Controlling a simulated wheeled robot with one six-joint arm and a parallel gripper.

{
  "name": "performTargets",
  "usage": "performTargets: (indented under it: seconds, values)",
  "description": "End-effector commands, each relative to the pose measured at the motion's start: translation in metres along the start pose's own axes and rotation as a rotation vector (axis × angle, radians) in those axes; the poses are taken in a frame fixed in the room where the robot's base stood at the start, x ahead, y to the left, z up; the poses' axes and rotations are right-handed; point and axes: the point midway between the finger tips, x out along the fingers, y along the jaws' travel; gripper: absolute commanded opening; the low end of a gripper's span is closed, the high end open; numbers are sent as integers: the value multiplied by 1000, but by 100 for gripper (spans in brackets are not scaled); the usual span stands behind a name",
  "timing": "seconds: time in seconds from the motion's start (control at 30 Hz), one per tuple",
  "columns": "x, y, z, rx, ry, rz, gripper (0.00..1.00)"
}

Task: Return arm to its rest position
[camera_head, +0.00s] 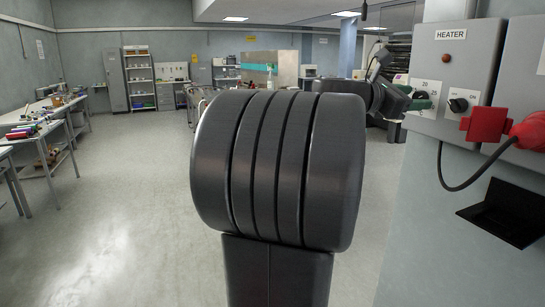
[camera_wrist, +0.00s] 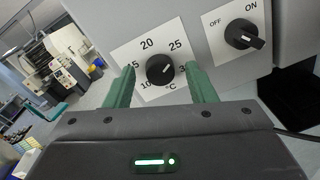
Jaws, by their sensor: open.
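My gripper (camera_head: 420,98) is at the heater panel on the right of the head view, mostly behind my own arm. In the wrist view its two green fingers (camera_wrist: 159,70) are open, one on each side of the black temperature knob (camera_wrist: 161,69). The fingers look empty; I cannot tell whether they touch the knob. The knob sits on a white plate (camera_wrist: 125,55) marked in °C. My dark arm fills the middle of the head view.
The grey heater box (camera_head: 450,42) has a red lamp (camera_head: 447,61) and a black on/off switch (camera_wrist: 243,36). A red plug (camera_head: 487,124) with a cable juts out to its right. Workbenches (camera_head: 35,125) stand at the left. Open floor (camera_head: 105,215) lies left of my arm.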

Motion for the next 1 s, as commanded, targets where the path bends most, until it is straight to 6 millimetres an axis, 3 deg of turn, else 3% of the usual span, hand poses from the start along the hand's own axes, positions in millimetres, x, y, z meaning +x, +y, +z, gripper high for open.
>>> performTargets:
  seconds: [0.23, 0.67, 1.0]
  values:
    - [0, 0, 0, -113, -7, -2, 50]
    - [0, 1, -3, -119, -4, -1, 50]
    - [-8, 7, -33, -86, 53, 19, 50]
